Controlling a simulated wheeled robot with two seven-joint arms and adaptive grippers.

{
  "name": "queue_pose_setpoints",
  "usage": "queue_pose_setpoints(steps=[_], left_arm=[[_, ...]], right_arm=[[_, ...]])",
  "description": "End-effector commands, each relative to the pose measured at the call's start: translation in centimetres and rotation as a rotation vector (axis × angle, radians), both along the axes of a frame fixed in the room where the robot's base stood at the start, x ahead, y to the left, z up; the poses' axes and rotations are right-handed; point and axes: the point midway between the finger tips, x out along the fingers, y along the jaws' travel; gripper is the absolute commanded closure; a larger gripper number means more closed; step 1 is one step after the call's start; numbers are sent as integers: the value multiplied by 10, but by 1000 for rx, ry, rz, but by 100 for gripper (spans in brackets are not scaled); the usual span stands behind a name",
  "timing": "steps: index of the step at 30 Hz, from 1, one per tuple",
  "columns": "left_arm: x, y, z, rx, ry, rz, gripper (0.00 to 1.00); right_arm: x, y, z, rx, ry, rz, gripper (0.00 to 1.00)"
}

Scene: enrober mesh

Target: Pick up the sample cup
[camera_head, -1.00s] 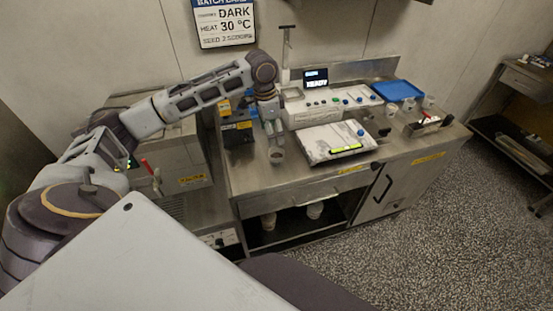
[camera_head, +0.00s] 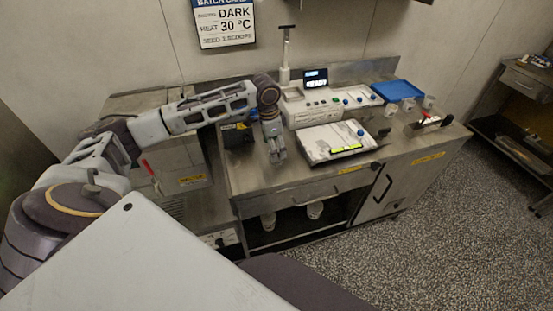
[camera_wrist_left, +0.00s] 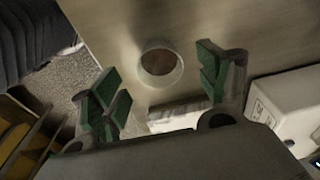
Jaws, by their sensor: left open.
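The sample cup (camera_wrist_left: 161,63) is a small white round cup with brownish content. In the left wrist view it stands upright on the steel bench, ahead of and between the finger pads, with gaps on both sides. My left gripper (camera_wrist_left: 160,92) is open, its green-padded fingers spread to either side of the cup and not touching it. In the head view my left gripper (camera_head: 277,157) points down near the bench's front edge, and the cup is hidden at the fingers. My right gripper is in neither view.
A white device with a green strip (camera_head: 344,148) sits close right of the gripper. A control box with a READY screen (camera_head: 316,78) stands behind. A blue tray (camera_head: 397,90) and several other cups are farther right. A dark unit (camera_head: 236,134) stands left.

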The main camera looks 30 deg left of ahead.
Motion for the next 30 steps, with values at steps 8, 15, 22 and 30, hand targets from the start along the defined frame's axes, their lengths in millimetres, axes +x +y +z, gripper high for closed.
queue_pose_setpoints(steps=[8, 15, 22, 30], left_arm=[[2, -2, -22, 0, 2, 1, 25], [4, -5, -46, 1, 2, 0, 25], [4, -5, -51, 1, 1, 0, 25], [4, -5, -51, 1, 1, 0, 25]], right_arm=[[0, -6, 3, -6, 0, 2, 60], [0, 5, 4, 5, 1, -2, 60], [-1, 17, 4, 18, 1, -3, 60], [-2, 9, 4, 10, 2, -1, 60]])
